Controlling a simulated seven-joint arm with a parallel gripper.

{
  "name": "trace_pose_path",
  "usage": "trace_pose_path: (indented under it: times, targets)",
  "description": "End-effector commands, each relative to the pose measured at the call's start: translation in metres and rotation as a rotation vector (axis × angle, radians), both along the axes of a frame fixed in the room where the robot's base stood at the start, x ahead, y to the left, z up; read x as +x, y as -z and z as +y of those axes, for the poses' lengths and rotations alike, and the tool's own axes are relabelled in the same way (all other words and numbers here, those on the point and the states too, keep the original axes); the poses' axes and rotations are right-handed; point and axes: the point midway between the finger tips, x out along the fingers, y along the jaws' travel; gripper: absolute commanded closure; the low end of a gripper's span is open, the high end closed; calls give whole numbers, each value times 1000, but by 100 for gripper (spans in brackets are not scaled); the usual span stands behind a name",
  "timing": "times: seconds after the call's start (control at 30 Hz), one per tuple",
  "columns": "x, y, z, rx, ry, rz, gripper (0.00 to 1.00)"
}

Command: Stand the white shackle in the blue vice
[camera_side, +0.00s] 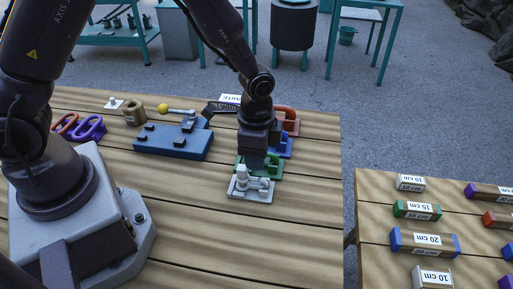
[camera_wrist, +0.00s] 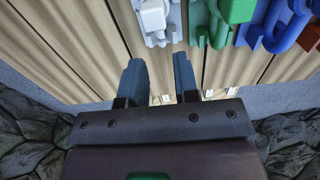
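The white shackle (camera_side: 250,188) stands on its small plate at the front of a row on the bench. In the wrist view the white shackle (camera_wrist: 156,20) is at the top, beyond the fingertips. My gripper (camera_side: 254,166) is low over this row, close behind the white shackle in the side view, and partly hides the green one. In the wrist view my gripper (camera_wrist: 161,73) is open, with nothing between its fingers. The blue vice (camera_side: 172,142) is left of the gripper, with a yellow-knobbed lever; its jaws are too small to judge.
Green (camera_wrist: 236,10), blue (camera_side: 287,148) and orange (camera_side: 287,114) shackles share the row. A partly hidden label (camera_side: 230,99) stands behind the vice. Purple loops (camera_side: 91,129) and a brown ring (camera_side: 134,114) lie left. A second bench (camera_side: 380,262) holds labelled blocks. Front bench boards are clear.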

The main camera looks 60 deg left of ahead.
Motion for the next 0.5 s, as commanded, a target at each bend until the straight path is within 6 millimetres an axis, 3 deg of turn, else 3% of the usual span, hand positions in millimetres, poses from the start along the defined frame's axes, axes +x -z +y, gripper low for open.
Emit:
trace_pose_path:
  times: [0.5]
  targets:
    - [0,56,0,1,-2,2,71]
